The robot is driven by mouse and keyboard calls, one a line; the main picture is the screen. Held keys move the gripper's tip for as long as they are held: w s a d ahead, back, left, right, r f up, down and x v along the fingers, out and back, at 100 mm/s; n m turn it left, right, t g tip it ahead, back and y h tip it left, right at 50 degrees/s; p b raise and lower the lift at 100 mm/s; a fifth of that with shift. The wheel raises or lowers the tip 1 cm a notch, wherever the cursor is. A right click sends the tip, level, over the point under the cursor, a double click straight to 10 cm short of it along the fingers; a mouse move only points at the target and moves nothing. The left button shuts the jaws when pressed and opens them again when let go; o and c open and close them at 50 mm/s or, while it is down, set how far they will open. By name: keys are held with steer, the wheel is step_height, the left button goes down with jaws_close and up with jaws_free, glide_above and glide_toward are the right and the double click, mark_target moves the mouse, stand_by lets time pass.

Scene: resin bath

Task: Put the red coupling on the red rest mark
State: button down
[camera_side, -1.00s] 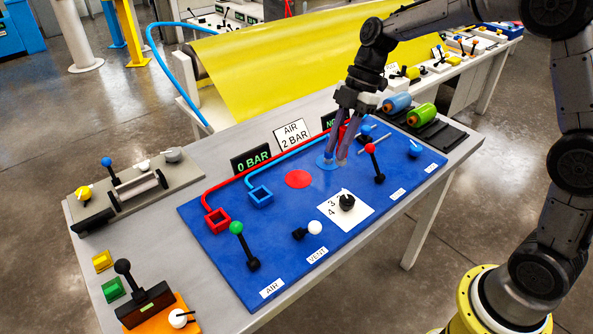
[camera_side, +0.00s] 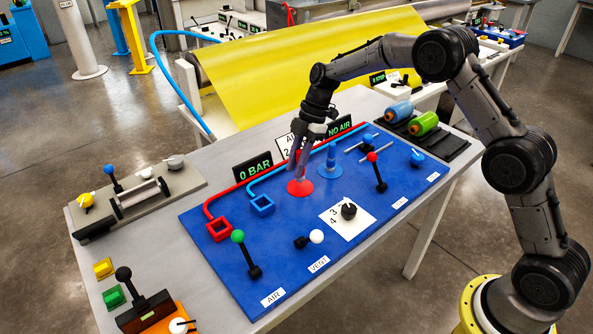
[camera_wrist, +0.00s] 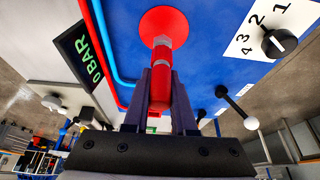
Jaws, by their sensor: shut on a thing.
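The red coupling (camera_wrist: 160,84), with a grey band, is between the fingers of my gripper (camera_wrist: 162,100) in the wrist view. The gripper is shut on it. In the side view my gripper (camera_side: 300,168) points down over the red rest mark (camera_side: 293,191), a flat disc on the blue panel; the fingers mostly hide the coupling there. The mark (camera_wrist: 164,20) shows beyond the coupling's tip in the wrist view. I cannot tell whether the tip touches it. A blue coupling (camera_side: 331,158) stands upright on a blue mark to the right.
The blue panel (camera_side: 285,275) holds a red square socket (camera_side: 219,229), a blue square socket (camera_side: 262,206), a numbered dial (camera_side: 348,211) and levers. Displays reading 0 BAR (camera_side: 253,167) and NO AIR (camera_side: 340,130) stand behind. Red and blue lines run along the back.

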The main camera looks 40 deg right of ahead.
steer(key=shift+f, duration=1.1)
steer(key=shift+f, duration=0.25)
steer(key=c, duration=0.7)
jaws_free()
steer(key=v, duration=1.2)
steer(key=shift+s+r, duration=0.1)
steer(key=shift+r, duration=0.25)
